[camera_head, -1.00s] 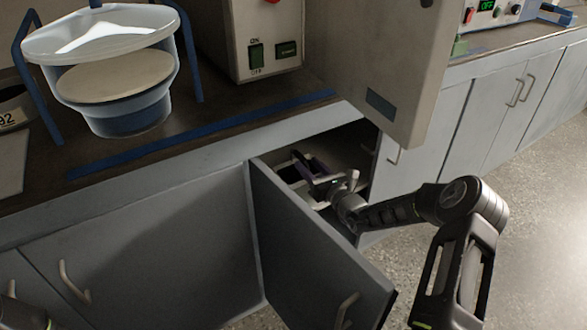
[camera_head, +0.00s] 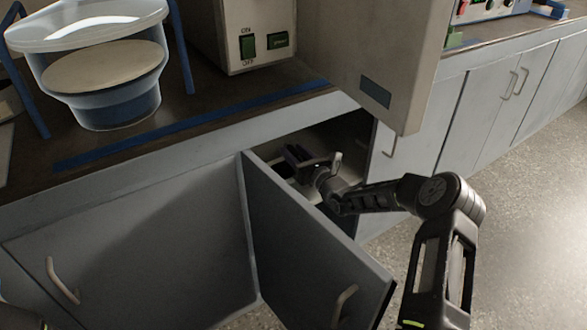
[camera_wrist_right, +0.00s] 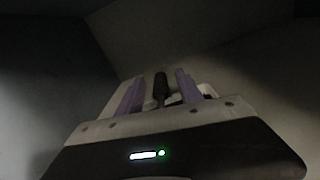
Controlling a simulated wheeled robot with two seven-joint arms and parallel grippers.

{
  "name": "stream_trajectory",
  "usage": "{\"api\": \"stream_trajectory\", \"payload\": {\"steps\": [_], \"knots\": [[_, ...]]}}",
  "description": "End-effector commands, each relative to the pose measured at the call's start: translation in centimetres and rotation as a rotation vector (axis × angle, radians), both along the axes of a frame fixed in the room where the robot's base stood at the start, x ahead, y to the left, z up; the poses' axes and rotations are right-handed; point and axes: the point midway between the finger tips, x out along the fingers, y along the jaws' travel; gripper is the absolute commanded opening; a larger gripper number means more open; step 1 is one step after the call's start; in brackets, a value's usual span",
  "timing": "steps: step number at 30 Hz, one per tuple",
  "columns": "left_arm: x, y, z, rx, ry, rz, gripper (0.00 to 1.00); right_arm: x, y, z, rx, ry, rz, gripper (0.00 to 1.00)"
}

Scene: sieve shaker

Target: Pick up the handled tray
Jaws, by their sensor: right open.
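The handled tray shows only in part. In the right wrist view a dark upright bar, seemingly its handle (camera_wrist_right: 161,86), stands between the purple fingers of my right gripper (camera_wrist_right: 158,95). A pale piece (camera_wrist_right: 206,90) behind the fingers may be part of the tray. In the head view my right gripper (camera_head: 292,156) reaches inside the open cabinet, behind the door. Its fingers are apart and not closed on the handle. The tray's body is hidden by shadow, door and arm. My left gripper is outside the views.
The countertop edge (camera_head: 180,160) lies above the opening. A clear lidded vessel (camera_head: 110,75) and a beige machine (camera_head: 375,60) stand on the counter. The floor (camera_head: 520,220) at right is clear.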

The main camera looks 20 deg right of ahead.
Motion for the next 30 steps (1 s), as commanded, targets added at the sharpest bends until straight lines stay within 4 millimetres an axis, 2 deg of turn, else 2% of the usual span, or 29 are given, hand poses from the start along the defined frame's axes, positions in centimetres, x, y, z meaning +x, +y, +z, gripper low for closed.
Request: {"api": "stream_trajectory", "payload": {"steps": [1,7,24,30], "knots": [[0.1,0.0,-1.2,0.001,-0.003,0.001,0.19,0.8,0.1,-0.6,0.0,-0.003,0.0,0.43],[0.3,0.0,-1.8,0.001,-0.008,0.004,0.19,2.8,0.4,-0.2,0.0,-0.001,-0.001,0.43],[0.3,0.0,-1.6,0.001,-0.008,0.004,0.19,2.8,0.3,-0.1,0.001,0.001,-0.001,0.43],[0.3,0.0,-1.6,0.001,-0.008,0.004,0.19,2.7,0.3,-0.1,0.001,0.001,-0.001,0.29]]}}
